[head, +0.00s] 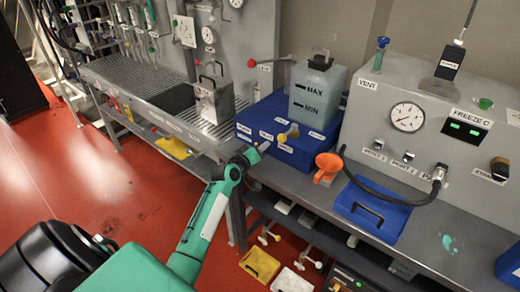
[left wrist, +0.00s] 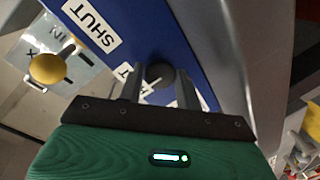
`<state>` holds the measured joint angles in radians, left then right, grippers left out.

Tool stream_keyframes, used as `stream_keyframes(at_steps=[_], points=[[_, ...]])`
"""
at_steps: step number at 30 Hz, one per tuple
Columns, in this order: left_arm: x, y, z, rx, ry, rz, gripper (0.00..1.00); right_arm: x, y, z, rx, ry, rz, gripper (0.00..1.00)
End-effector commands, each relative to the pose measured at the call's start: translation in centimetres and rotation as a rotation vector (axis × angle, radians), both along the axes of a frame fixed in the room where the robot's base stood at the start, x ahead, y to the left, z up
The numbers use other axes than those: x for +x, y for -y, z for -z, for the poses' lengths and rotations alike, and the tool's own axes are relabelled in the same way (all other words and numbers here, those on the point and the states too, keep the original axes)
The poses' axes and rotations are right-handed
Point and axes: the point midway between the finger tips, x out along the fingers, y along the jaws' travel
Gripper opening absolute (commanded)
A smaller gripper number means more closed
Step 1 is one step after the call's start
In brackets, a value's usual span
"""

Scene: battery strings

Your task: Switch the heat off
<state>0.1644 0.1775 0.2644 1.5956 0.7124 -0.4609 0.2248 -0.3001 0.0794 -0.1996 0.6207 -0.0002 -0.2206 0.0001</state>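A blue box (head: 302,152) with white labels stands on the bench and carries a grey tank marked MAX and MIN. My left gripper (head: 262,147) is at the lower left of its front face. In the left wrist view, my left gripper (left wrist: 160,88) has its two fingers apart on either side of a small dark round knob (left wrist: 160,74) on the blue face. I cannot tell whether the fingers touch it. The knob's own label is partly hidden by the fingers; a SHUT label (left wrist: 92,24) is nearby. My right gripper is not in view.
A yellow-handled lever (head: 284,137) sticks out of the blue box, right of my gripper. A metal canister (head: 214,99) stands to the left.

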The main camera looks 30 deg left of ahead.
Motion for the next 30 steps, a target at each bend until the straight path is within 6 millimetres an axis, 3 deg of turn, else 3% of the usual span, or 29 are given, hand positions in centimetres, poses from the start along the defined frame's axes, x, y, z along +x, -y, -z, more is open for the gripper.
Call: stream_keyframes(at_steps=[3,14,20,30], points=[[0.0,0.0,0.0,0.001,-0.001,-0.001,0.52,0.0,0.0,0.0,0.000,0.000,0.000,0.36],[-0.6,0.0,0.1,0.001,-0.002,0.001,0.52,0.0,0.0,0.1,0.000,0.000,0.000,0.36],[-3.6,0.0,-0.3,0.003,-0.001,-0.001,0.52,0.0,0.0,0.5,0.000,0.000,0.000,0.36],[-10.4,0.1,-1.4,0.003,-0.001,0.000,0.52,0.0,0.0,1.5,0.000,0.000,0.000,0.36]])
